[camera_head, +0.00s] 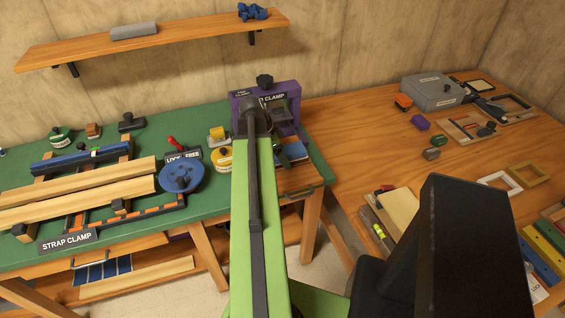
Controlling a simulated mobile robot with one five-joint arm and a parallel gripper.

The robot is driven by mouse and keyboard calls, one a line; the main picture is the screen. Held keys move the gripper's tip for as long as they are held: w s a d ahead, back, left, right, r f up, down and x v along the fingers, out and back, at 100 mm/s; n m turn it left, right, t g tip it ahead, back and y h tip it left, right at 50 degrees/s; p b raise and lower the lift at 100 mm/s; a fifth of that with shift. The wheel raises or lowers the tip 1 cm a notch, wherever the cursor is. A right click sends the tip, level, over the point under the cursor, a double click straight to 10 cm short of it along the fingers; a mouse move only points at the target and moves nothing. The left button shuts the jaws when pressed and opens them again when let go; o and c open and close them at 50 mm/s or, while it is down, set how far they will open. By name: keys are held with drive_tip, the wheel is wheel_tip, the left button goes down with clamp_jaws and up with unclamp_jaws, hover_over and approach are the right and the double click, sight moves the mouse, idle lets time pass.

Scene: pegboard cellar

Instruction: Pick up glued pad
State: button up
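My green arm reaches up the middle to the green-topped bench. My gripper (281,113) is at its far end, in front of a purple clamp (240,100) whose label is partly covered and ends in "CLAMP". The fingers are small and dark here, and I cannot tell if they hold anything. A small flat blue-topped piece (294,150) lies just below the gripper, partly behind my arm; it may be the glued pad, but I cannot be sure. The clamp's jaw area is mostly hidden by my wrist.
A wooden shelf (190,35) hangs above. The right wooden table (350,130) carries a grey box (432,92), frames and blocks. A gap separates the benches.

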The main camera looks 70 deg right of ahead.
drive_tip(key=c, duration=1.3)
